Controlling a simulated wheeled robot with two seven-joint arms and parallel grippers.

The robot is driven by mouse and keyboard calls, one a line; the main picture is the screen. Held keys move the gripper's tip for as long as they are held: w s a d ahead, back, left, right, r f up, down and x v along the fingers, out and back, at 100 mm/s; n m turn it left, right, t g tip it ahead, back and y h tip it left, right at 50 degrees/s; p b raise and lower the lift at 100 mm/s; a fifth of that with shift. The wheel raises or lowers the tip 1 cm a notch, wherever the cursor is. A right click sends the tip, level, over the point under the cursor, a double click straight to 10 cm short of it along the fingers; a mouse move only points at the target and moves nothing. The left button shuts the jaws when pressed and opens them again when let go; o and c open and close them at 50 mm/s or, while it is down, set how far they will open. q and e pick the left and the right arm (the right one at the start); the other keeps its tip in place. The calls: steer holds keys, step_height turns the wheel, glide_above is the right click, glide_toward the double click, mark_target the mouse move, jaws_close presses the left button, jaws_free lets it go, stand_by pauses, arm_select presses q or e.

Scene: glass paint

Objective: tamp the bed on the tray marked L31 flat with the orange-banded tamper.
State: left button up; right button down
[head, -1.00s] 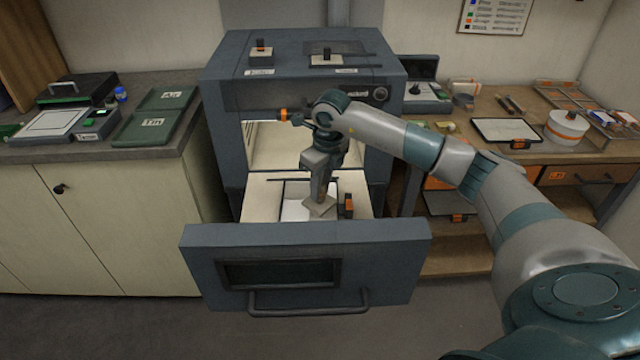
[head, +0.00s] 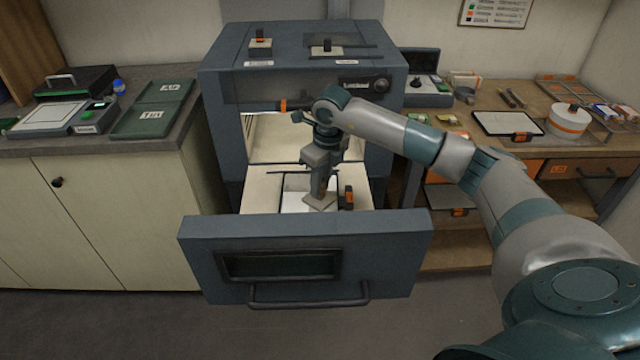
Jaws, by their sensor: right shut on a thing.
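My right gripper (head: 319,190) reaches down over the pulled-out drawer of the grey kiln. It is shut on the tamper, whose flat, square grey-beige plate (head: 320,203) shows below the fingers. The fingers hide most of its handle, and I cannot make out its orange band. The plate is over or on the white bed (head: 295,199) of a dark-edged tray (head: 283,183) in the drawer; I cannot tell whether it touches. A black and orange grip (head: 349,196) stands at the tray's right side. The tray's mark is not readable. My left gripper is not in view.
The drawer front (head: 305,232) rises between me and the tray. The kiln body (head: 230,85) stands behind. Another white tray (head: 506,129) and a white orange-banded round container (head: 569,120) are on the right bench. Green boards (head: 152,115) lie on the left counter.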

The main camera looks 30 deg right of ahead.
steer(key=shift+f+b, duration=0.35)
steer(key=shift+b, duration=0.1)
stand_by(1.6)
steer(key=shift+r, duration=0.1)
steer(key=shift+r+p, duration=0.55)
steer(key=shift+r, duration=0.55)
steer(key=shift+s, duration=0.1)
steer(key=shift+s+a, duration=0.6)
steer(key=shift+s, duration=0.2)
steer(key=shift+s+a, duration=0.55)
steer(key=shift+s, duration=0.3)
steer(key=shift+s+a, duration=0.6)
steer(key=shift+s, duration=0.2)
steer(key=shift+f, duration=0.15)
steer(key=shift+f+b, duration=0.6)
steer(key=shift+f, duration=0.15)
